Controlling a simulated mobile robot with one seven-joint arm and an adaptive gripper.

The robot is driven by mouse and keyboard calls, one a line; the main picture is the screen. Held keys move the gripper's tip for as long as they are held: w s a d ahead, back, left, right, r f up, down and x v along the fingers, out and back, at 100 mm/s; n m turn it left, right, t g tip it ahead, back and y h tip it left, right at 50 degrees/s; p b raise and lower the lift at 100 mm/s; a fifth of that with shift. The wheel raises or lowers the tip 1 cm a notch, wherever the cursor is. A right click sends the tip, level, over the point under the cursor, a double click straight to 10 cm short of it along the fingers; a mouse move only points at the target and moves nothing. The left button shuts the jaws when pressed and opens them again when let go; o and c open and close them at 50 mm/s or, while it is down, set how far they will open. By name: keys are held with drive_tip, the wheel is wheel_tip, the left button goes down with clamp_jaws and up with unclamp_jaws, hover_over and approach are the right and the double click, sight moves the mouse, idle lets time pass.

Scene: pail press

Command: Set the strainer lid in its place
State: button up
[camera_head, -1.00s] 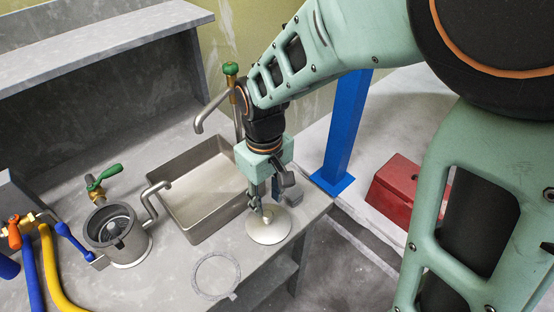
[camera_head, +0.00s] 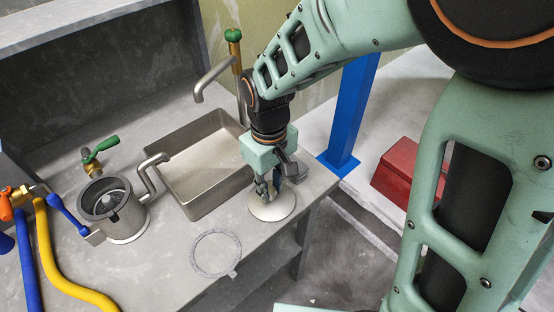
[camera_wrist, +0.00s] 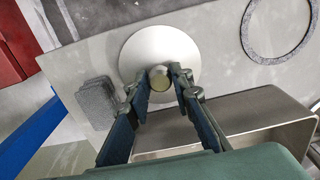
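The strainer lid (camera_head: 283,209) is a pale round disc with a knob on top, lying flat on the grey counter near its front right corner. It also shows in the wrist view (camera_wrist: 190,50), with its rounded knob (camera_wrist: 159,78) at the centre. My gripper (camera_head: 265,193) is low over the lid. In the wrist view my gripper (camera_wrist: 157,82) is open, with one finger on each side of the knob and gaps visible. A grey cylindrical pail press (camera_head: 126,226) with an open top stands at the left; its inside is dark.
A steel sink basin (camera_head: 205,205) lies between press and lid, with a tap (camera_head: 214,75) behind it. A thin flat ring (camera_head: 237,262) lies in front. A grey block (camera_wrist: 97,102) lies close to the lid. Blue and yellow hoses (camera_head: 58,275) run at the left. A blue post (camera_head: 352,115) stands to the right.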

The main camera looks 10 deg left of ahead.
sight(271, 189)
drive_tip(key=shift+r+p, duration=1.35)
drive_tip(key=shift+r, duration=0.3)
clamp_jaws()
drive_tip(key=shift+f, duration=0.1)
